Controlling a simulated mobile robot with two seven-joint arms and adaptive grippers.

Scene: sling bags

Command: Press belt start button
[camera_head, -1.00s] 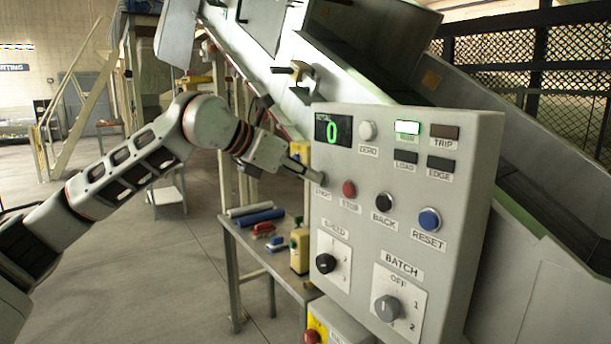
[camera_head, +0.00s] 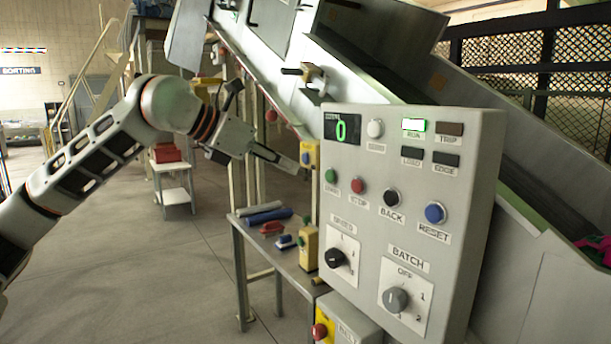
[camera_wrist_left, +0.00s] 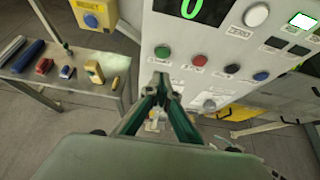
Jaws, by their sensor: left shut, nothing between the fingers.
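The grey control panel (camera_head: 455,210) stands at the right in the head view. Its green start button (camera_head: 331,176) is at the left of the button row, beside the red stop button (camera_head: 358,185). In the wrist view the green button (camera_wrist_left: 162,52) shows uncovered on the panel face. My left gripper (camera_head: 296,166) is shut and empty, its tip up and left of the green button and apart from it. In the wrist view its fingertips (camera_wrist_left: 161,80) are together below the green button. The RUN lamp (camera_head: 413,125) glows green and the display reads 0. My right gripper is not in view.
A black back button (camera_head: 391,197), a blue reset button (camera_head: 435,213) and two dials share the panel. A bench (camera_head: 270,245) with a blue roll and small tools stands left of it. The conveyor chute (camera_head: 400,75) rises behind. Open floor lies at left.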

